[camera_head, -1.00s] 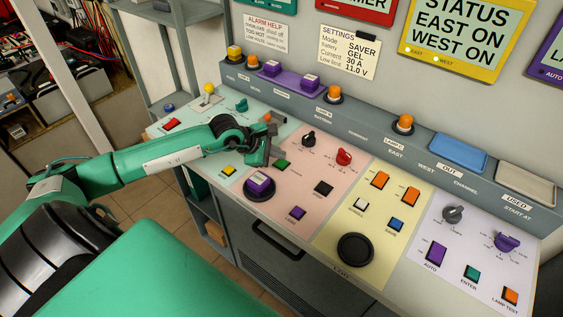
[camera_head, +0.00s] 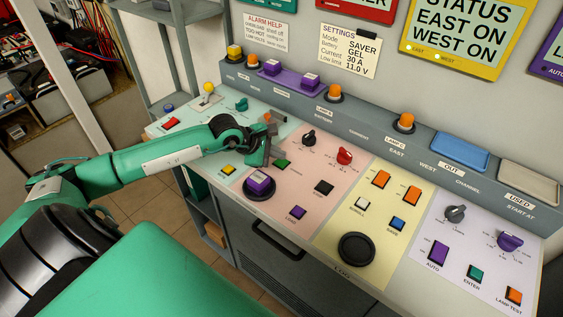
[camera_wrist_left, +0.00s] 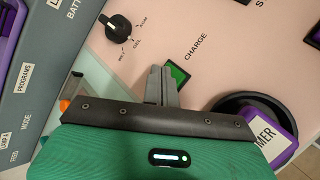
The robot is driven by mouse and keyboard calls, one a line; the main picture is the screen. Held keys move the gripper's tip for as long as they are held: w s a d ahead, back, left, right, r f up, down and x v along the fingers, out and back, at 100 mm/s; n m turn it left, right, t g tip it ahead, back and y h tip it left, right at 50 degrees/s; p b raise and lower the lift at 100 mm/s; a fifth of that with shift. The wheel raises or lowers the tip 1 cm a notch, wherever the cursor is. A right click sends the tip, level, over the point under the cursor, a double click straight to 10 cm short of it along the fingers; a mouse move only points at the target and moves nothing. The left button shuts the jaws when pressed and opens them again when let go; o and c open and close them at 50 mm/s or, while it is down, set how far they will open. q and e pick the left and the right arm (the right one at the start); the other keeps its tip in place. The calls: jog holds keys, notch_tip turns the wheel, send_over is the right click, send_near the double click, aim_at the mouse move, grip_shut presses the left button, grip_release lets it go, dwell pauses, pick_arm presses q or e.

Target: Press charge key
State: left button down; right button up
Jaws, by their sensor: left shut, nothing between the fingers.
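The charge key is a small green square key (camera_head: 281,164) on the pink panel. In the left wrist view the green key (camera_wrist_left: 178,73) has a dark frame and the label CHARGE beside it. My left gripper (camera_head: 272,157) is shut and empty, low over the panel next to the key. In the left wrist view the closed fingertips (camera_wrist_left: 160,70) overlap the key's left edge and hide part of it. I cannot tell whether they touch it. My right gripper is not in view.
A black selector knob (camera_head: 309,138) and a red knob (camera_head: 344,157) are on the pink panel. A yellow key (camera_head: 228,170) is left of the purple one. The grey raised ledge (camera_head: 365,128) runs behind.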

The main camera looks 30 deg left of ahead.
aim_at(279, 163)
pick_arm(q)
jog(key=shift+s+d+f+b, duration=0.1)
jog(key=shift+s+f+b, duration=0.1)
jog(key=shift+f+b, duration=0.3)
jog(key=shift+s+d+f+b, duration=0.1)
jog(key=shift+s+f+b, duration=0.1)
jog(key=shift+f+b, duration=0.3)
dwell(1.0)
jog(key=shift+w+r, duration=0.15)
jog(key=shift+r, duration=0.3)
jog(key=shift+w+r+p, duration=0.1)
jog(key=shift+r+p, duration=0.2)
jog(key=shift+r, duration=0.15)
notch_tip(279, 163, up, 4)
jog(key=shift+w+f+p, duration=0.1)
jog(key=shift+p, duration=0.5)
jog(key=shift+r, duration=0.4)
